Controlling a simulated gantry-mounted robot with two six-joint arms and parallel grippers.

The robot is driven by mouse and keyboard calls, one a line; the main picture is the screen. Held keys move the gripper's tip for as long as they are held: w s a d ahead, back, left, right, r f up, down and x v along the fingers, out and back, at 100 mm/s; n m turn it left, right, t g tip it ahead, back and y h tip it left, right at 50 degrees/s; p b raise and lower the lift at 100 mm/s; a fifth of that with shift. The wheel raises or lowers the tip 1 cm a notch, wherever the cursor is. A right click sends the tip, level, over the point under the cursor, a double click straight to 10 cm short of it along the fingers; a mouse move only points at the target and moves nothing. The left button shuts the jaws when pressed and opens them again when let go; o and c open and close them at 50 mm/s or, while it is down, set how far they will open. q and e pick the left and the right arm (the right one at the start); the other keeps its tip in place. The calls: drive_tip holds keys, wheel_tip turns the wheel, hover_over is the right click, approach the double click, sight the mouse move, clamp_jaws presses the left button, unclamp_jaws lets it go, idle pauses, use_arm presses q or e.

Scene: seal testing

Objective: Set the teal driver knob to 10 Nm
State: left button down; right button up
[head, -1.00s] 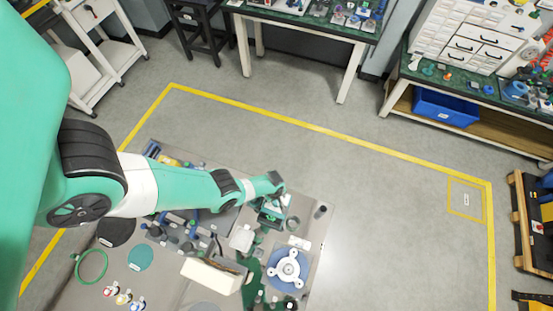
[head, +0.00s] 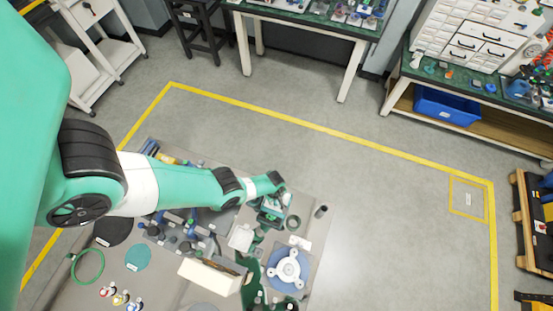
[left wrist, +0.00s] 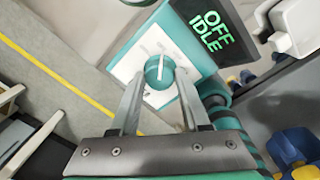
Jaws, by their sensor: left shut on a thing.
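The teal driver knob (left wrist: 159,72) is a round teal dial with a white pointer line, set on a white panel (left wrist: 130,64) in the left wrist view. The teal driver's dark display (left wrist: 218,38) beside it reads "OFF" and "IDLE" in green. My left gripper (left wrist: 160,84) has one finger on each side of the knob and is shut on it. In the head view my left gripper (head: 270,203) is over the far right part of the table, and the knob is hidden there. My right gripper is in neither view.
The grey work table (head: 172,291) is crowded around the gripper. A cream box (head: 212,275), a blue disc with a white three-armed part (head: 288,268) and a dark upright cylinder (head: 320,211) stand close by. Open floor lies to the right.

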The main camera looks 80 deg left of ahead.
use_arm(q)
drive_tip(key=shift+m, duration=0.4)
drive_tip(key=m, duration=0.3)
drive_tip(key=shift+f+b, duration=0.1)
drive_tip(key=shift+b, duration=0.2)
drive_tip(key=shift+m, duration=2)
drive_tip(key=shift+c, duration=1.9)
unclamp_jaws()
